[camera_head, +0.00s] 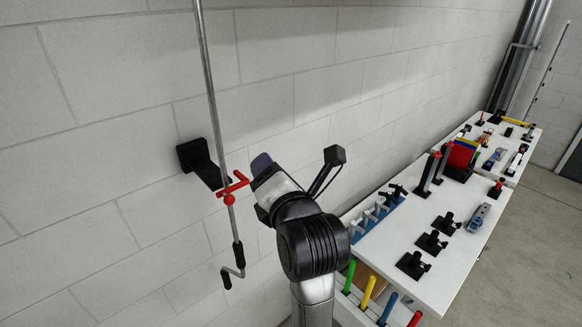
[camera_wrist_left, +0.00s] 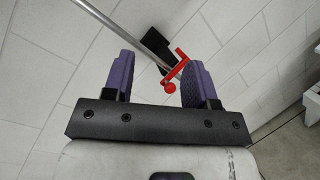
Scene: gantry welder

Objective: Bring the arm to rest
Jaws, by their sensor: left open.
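My left gripper (camera_head: 258,174) is raised near the grey wall, just right of a red cross-shaped handle (camera_head: 233,187) on a thin metal rod. Its arm rises from the bottom of the head view. In the left wrist view the two purple fingers of the gripper (camera_wrist_left: 158,75) stand wide apart with nothing gripped. The red handle (camera_wrist_left: 176,66) shows beyond the gap, close to the right finger; how far it is in depth I cannot tell. My right gripper is not in view.
The metal rod (camera_head: 209,75) hangs along the wall by a black bracket (camera_head: 203,163) and ends in a black crank (camera_head: 233,268). At right, a white table (camera_head: 392,238) carries black fixtures, clamps and coloured parts. Coloured handles (camera_head: 368,292) stand at its near end. Floor at right is clear.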

